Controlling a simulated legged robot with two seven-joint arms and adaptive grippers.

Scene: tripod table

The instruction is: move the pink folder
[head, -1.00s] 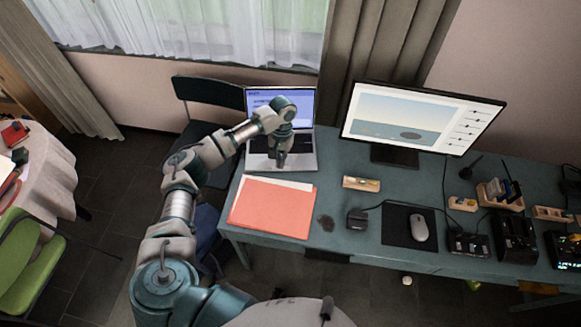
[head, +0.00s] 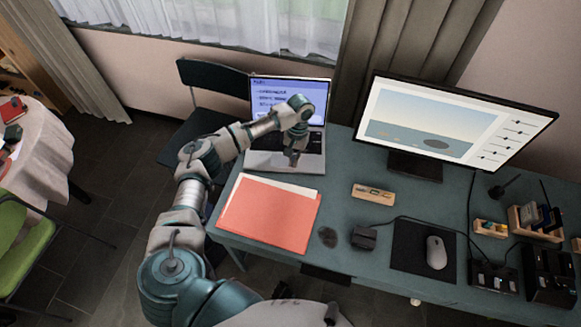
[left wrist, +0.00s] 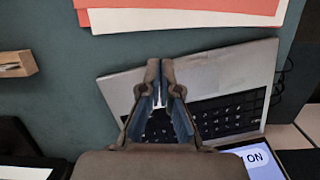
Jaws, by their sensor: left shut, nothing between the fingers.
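The pink folder (head: 268,214) lies flat on the near left part of the teal desk, with white paper showing along its far edge. In the left wrist view the folder (left wrist: 200,18) and its paper show along the top edge. My left gripper (head: 293,160) is over the front part of the open laptop, beyond the folder and not touching it. In the left wrist view its fingertips (left wrist: 160,68) are together with nothing between them, above the laptop's palm rest. My right gripper is not in view.
The laptop (head: 258,160) stands open behind the folder. A small wooden holder (head: 373,194), a dark block (head: 364,238), a monitor (head: 414,166) and a mouse (head: 437,252) on a dark pad are to the right. Bare desk (head: 340,206) shows right of the folder.

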